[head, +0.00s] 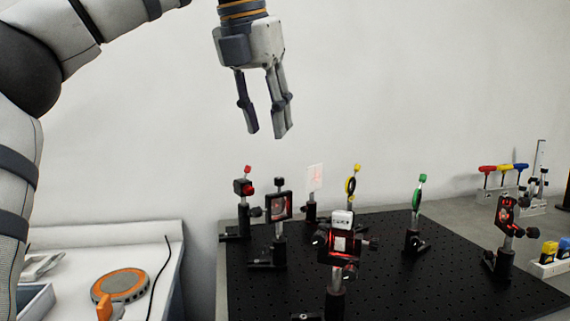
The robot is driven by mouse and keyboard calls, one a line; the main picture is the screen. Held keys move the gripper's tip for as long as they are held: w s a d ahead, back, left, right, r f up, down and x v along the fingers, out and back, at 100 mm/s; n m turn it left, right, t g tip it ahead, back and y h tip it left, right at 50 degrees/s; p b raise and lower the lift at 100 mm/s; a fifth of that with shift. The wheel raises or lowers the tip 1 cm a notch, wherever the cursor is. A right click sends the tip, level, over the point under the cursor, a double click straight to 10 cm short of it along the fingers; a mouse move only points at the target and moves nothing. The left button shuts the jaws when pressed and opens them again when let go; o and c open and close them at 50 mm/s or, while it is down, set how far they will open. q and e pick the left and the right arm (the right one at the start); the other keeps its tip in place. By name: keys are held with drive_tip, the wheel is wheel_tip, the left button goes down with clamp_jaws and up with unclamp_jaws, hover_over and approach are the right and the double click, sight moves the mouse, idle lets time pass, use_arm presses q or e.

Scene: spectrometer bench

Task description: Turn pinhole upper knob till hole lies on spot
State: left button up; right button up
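Several small optic mounts stand on a black breadboard (390,285). I cannot tell for sure which one is the pinhole, and no hole or spot can be made out on it. A black square mount (278,206) with a round plate has a dark knob on top. A nearer mount (340,245) has a white block on top, red light on its face and dark knobs at its side. A white card (315,177) behind shows a faint red mark. My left gripper (266,133) points down, open and empty, in the air above the back-left mounts, touching nothing. My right gripper is out of view.
A red-knobbed mount (244,188), a yellow-ringed mount (351,187), a green-topped mount (419,196) and a red-lit mount (506,213) also stand on the board. Coloured-handle tools (503,169) stand at the right. An orange-rimmed disc (121,285) lies on the left table.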

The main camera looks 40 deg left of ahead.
sight(279, 178)
use_arm(q)
drive_tip(key=x, duration=1)
drive_tip(key=shift+w, duration=0.1)
drive_tip(key=shift+c, duration=0.5)
